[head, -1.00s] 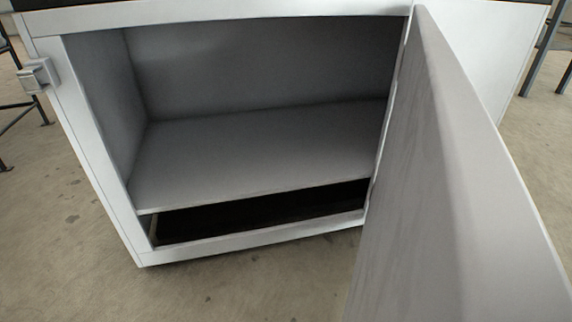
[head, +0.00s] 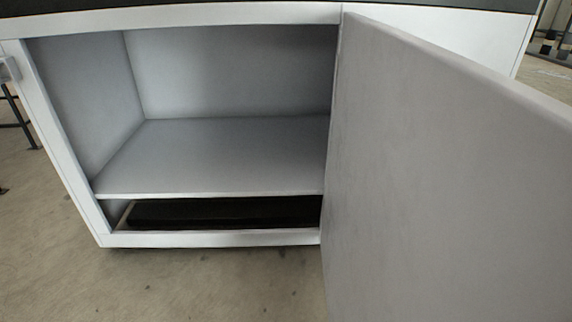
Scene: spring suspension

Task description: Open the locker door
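The locker (head: 205,239) is a white cabinet with its front opening uncovered. Its grey-white door (head: 440,180) hangs on the right side and stands swung out toward me, filling the right part of the head view. The inside is empty on the shelf (head: 215,160), with a dark gap (head: 215,212) below it. Neither of my grippers shows in the head view, so nothing is seen touching the door. The door's outer face and its free edge are not fully seen.
A small grey latch block (head: 8,68) sits on the left side of the cabinet frame. A dark top (head: 250,4) runs along the upper edge. Dark stool legs (head: 18,118) stand at the far left. The concrete floor (head: 190,285) in front is clear.

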